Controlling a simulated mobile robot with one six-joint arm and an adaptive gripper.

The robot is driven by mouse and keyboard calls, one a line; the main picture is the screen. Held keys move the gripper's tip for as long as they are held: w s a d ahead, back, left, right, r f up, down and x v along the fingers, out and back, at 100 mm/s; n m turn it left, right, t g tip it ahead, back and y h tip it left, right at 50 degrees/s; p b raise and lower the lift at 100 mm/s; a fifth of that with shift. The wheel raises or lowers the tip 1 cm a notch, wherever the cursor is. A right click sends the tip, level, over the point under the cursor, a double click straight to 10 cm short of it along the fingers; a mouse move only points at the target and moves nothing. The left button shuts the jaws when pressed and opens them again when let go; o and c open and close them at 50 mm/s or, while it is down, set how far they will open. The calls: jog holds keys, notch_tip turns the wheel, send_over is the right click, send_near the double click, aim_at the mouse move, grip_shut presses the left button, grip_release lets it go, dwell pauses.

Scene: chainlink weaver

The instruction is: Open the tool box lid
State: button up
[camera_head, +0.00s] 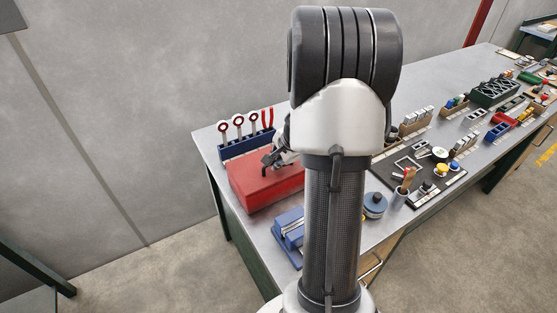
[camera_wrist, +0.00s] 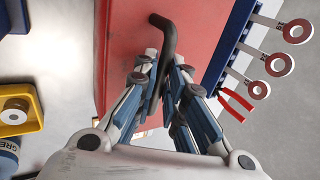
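The red tool box (camera_head: 262,190) sits on the grey bench near its left end, and its lid looks closed. Its red top fills the upper middle of the wrist view (camera_wrist: 125,40). A dark bent handle (camera_wrist: 165,30) stands on the lid. My gripper (camera_wrist: 165,62) reaches down over the box with one finger on each side of the handle. The fingers are close together and appear shut on the handle. In the head view my gripper (camera_head: 270,160) is small over the box's top, and my arm hides part of the box's right side.
A blue rack (camera_head: 245,145) with ring-ended tools and red-handled pliers stands just behind the box. A blue object (camera_head: 288,228) lies in front, and a round blue-grey container (camera_head: 375,205) is to the right. Many parts and trays crowd the bench further right.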

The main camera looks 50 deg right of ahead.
grip_shut()
